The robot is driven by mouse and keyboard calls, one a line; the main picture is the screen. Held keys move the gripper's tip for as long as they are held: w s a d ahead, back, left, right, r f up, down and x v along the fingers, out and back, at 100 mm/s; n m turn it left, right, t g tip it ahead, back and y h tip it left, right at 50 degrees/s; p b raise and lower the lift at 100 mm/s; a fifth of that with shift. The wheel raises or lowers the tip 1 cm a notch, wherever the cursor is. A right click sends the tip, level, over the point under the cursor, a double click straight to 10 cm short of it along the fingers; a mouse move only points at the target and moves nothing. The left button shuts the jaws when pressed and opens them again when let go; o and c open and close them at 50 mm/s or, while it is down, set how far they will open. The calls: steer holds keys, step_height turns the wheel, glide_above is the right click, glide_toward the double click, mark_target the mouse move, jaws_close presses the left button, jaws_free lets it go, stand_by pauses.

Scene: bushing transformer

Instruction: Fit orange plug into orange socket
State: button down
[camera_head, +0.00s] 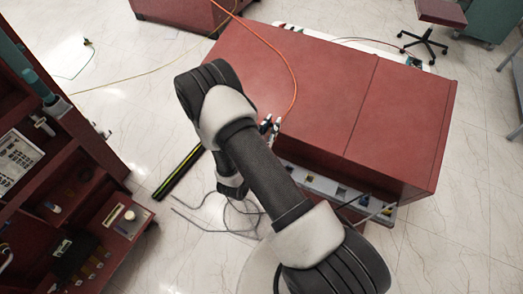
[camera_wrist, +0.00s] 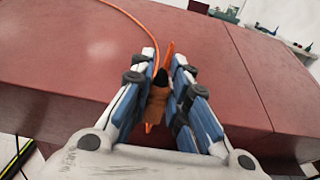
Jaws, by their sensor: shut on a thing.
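My gripper (camera_wrist: 164,62) shows in the wrist view with its blue and white fingers closed around the orange plug (camera_wrist: 157,104). The plug has a dark part near its top. An orange cable (camera_wrist: 128,16) comes from the top of the wrist view toward the fingers, and an orange strip shows between them. In the head view my gripper (camera_head: 270,125) is small, at the near edge of the red cabinet, and the orange cable (camera_head: 293,70) curves over the cabinet toward it. The plug is too small to make out there. I cannot identify the orange socket in either view.
The red cabinet (camera_head: 330,75) has a broad, mostly clear top. A panel strip (camera_head: 320,183) with small coloured parts lies along its near side, partly behind my arm. Loose grey cables (camera_head: 222,212) and a black-yellow bar (camera_head: 178,172) lie on the floor. Red shelving (camera_head: 100,165) stands left.

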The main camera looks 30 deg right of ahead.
steer(key=shift+w+a+f, duration=0.15)
steer(key=shift+a+f, duration=0.05)
step_height(320, 180, down, 20)
steer(key=b, duration=0.5)
steer(key=shift+r, duration=0.25)
steer(key=shift+b, duration=0.3)
steer(key=shift+f, duration=0.2)
steer(key=c, duration=1.5)
jaws_free()
steer(key=shift+c, duration=0.2)
steer(key=shift+r, duration=0.15)
